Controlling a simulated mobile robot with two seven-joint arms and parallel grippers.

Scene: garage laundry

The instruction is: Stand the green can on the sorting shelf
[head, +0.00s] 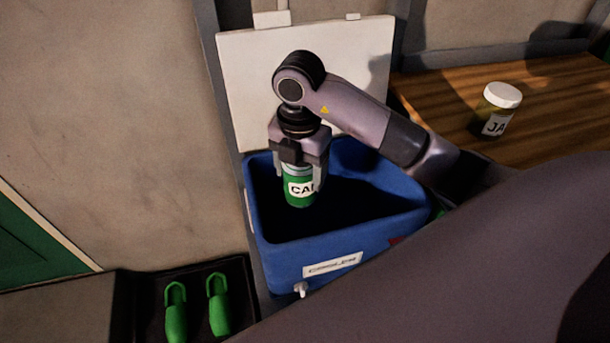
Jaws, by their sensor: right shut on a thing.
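The green can (299,190) is upright, with a white label on its side. My right gripper (299,172) points down and is shut on the can's upper part, one finger on each side. The can is over the opening of a blue bin (320,262), with its lower end at about the height of the bin's interior in the picture; I cannot tell how deep it is. My left gripper is not in view. I cannot identify the sorting shelf for certain in this view.
A jar (497,109) with a white lid stands on a wooden surface (555,88) at the right. A white panel (250,85) stands behind the bin. A dark tray (240,285) with green-handled items (218,305) lies at lower left. My own arm covers the lower right.

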